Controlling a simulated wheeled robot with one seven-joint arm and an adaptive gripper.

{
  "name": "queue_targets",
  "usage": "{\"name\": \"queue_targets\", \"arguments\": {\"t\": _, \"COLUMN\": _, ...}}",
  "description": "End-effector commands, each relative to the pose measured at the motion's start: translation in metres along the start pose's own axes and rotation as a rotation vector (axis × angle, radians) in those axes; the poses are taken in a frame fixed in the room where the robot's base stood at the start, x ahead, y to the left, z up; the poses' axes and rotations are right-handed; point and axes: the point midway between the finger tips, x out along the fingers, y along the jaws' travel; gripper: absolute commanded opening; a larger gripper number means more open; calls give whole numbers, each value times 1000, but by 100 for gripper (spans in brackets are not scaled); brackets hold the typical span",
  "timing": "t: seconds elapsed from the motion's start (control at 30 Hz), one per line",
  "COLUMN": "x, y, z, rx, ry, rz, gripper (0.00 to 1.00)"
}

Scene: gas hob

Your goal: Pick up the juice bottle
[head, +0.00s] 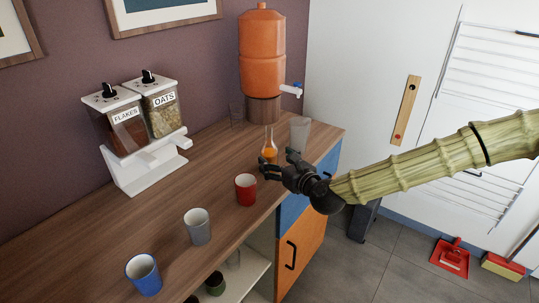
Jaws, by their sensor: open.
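The juice bottle (269,152) is a small clear bottle with orange liquid in it. It stands upright on the wooden counter (160,228), near the counter's right end. My gripper (264,167) is open, with its dark fingers pointing left just in front of the bottle. The fingers overlap the bottle's lower edge in the picture, so its base is partly hidden. I cannot tell whether they touch it.
A red cup (245,189), a grey cup (197,227) and a blue cup (143,274) stand along the counter's front. A clear glass (300,133) stands right of the bottle. Behind are an orange dispenser (262,55) and a cereal dispenser (145,160).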

Motion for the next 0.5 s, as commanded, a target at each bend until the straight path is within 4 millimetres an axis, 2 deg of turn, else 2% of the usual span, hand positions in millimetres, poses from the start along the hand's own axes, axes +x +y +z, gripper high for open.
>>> {"name": "queue_targets", "arguments": {"t": 0.17, "x": 7, "y": -1, "z": 1, "rx": -1, "ry": 0, "rz": 0, "gripper": 76}}
{"name": "queue_targets", "arguments": {"t": 0.5, "x": 42, "y": -6, "z": 2, "rx": -1, "ry": 1, "rz": -4, "gripper": 76}}
